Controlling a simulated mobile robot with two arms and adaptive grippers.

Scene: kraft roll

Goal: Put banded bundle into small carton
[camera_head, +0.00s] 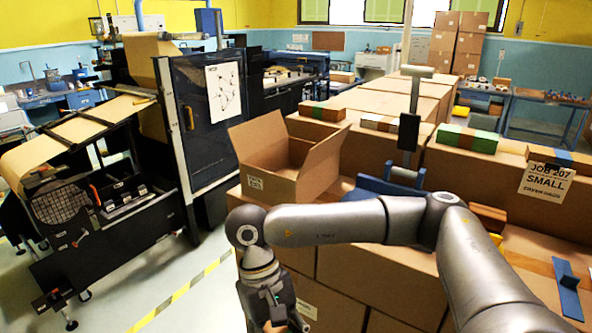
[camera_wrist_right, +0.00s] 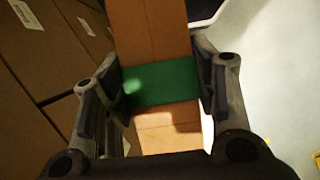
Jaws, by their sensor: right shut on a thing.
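The small carton (camera_head: 262,186) stands open with its flaps up on the stacked boxes, left of centre in the head view. My right gripper (camera_head: 272,312) hangs low in front of the stack, below the carton and outside it. In the right wrist view my right gripper (camera_wrist_right: 162,88) is shut on a brown kraft bundle (camera_wrist_right: 152,32) with a green band (camera_wrist_right: 160,84); the fingers sit on either side of the band. Only a small bit of the bundle shows in the head view. My left gripper is not in view.
Other banded bundles (camera_head: 467,138) lie along the boxes behind. A blue stand with a grey post (camera_head: 409,131) is right of the carton. A sign reading SMALL (camera_head: 547,181) is at the right. A dark machine (camera_head: 205,120) stands left, across a floor aisle.

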